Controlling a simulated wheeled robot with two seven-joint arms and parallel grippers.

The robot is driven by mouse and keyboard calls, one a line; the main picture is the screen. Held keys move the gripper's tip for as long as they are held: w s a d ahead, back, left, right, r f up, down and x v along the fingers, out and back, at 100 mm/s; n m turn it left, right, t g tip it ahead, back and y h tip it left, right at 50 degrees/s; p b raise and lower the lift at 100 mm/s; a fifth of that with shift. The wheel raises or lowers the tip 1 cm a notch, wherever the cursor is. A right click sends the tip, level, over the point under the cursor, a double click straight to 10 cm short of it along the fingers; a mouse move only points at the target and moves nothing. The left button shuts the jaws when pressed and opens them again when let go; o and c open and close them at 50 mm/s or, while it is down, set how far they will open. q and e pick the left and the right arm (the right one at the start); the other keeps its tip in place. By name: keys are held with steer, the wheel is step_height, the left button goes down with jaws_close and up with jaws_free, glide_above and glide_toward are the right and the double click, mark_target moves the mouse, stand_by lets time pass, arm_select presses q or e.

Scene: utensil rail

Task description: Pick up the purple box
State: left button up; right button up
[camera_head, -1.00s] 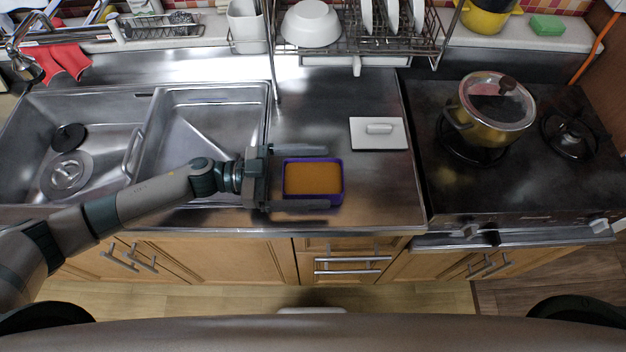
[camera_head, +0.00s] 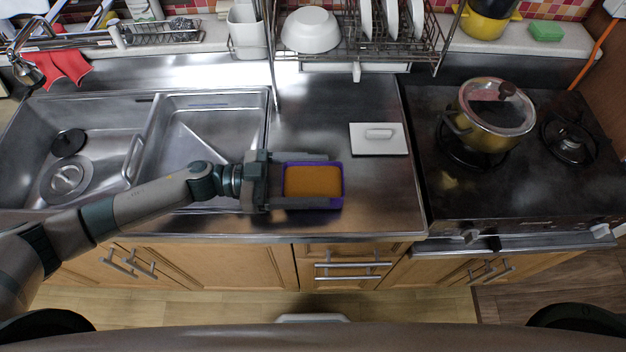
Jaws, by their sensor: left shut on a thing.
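The purple box (camera_head: 341,184) is a small open rectangular container with an orange-brown filling, on or just above the steel counter in the middle of the view. I cannot tell whether it touches the counter. My left gripper (camera_head: 308,181) reaches in from the left, with one finger along the far side of the box and one along the near side. It is shut on the box. The fingers hide parts of the long walls. My right gripper is not in view.
A white lid or board with a handle (camera_head: 378,139) lies behind and right of the box. The sink (camera_head: 205,130) is at left. The stove with a lidded pot (camera_head: 490,118) is at right. A dish rack (camera_head: 345,42) stands at the back. The counter right of the box is clear.

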arm_select(q)
step_height(320, 180, up, 4)
steer(key=shift+f+b, duration=0.15)
steer(key=shift+b, duration=0.25)
steer(key=s+d+r, duration=0.6)
steer(key=d, duration=0.3)
steer(key=shift+s+d+r, duration=0.35)
step_height(320, 180, up, 8)
steer(key=n+t+y, duration=0.6)
steer(key=n+t, duration=0.4)
steer(key=t, duration=0.3)
glide_above(313, 191)
steer(key=w+d, duration=0.1)
steer(key=w, duration=0.6)
steer(key=w+a+f+n+t+y, duration=0.1)
steer(key=a+f+n+y, duration=0.1)
steer(key=a+y, duration=0.2)
steer(key=w+a+f+n+t+y, duration=0.1)
steer(key=a+n+t+y, duration=0.1)
steer(key=a, duration=0.8)
steer(key=w+a+f+n+t+y, duration=0.1)
steer(key=a+f+n+t+y, duration=0.1)
steer(key=a+n+y, duration=0.2)
steer(key=a+y, duration=0.2)
steer(key=a, duration=0.2)
steer(key=shift+f, duration=0.35)
